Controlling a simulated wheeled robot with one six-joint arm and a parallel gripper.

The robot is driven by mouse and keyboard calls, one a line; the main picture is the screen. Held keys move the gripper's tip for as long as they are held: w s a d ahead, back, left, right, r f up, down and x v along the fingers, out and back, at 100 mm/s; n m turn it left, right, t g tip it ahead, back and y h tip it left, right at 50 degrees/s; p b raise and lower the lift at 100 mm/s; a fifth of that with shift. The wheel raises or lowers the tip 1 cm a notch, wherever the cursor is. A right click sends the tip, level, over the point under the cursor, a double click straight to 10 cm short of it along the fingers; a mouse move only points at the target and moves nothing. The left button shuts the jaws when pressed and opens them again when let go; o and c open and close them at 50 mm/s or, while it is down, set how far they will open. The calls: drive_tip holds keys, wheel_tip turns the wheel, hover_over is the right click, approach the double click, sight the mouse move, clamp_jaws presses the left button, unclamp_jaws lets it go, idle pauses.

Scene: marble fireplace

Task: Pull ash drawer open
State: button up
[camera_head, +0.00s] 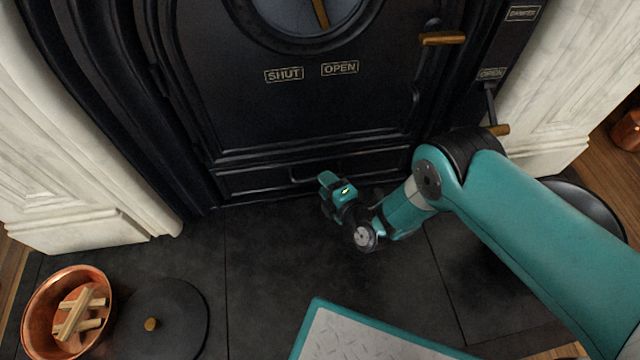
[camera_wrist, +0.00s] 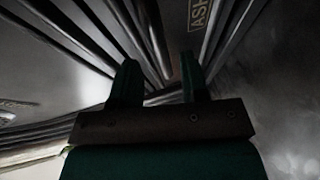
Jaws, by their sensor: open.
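The ash drawer (camera_head: 250,180) is a wide black panel low on the stove, below the main door. It looks shut. Its dark bar handle (camera_head: 298,179) shows at the middle of the front, partly hidden by my gripper (camera_head: 328,182). My gripper is low, close in front of the drawer. In the wrist view my gripper (camera_wrist: 158,72) has its two fingers apart, with dark bars and edges ahead of them. An ASH label (camera_wrist: 198,14) shows beyond the right finger. I cannot tell whether the handle lies between the fingers or whether they touch it.
The black stove door (camera_head: 300,115) with SHUT and OPEN labels stands above the drawer. A copper bucket (camera_head: 38,312) of sticks and a round dark lid (camera_head: 160,320) lie at lower left. A dark round pan (camera_head: 585,205) is at right. The dark hearth (camera_head: 265,270) is clear in the middle.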

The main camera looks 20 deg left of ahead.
drive_tip(key=shift+b+x, duration=1.35)
drive_tip(key=shift+x, duration=0.45)
drive_tip(key=shift+r, duration=0.1)
clamp_jaws()
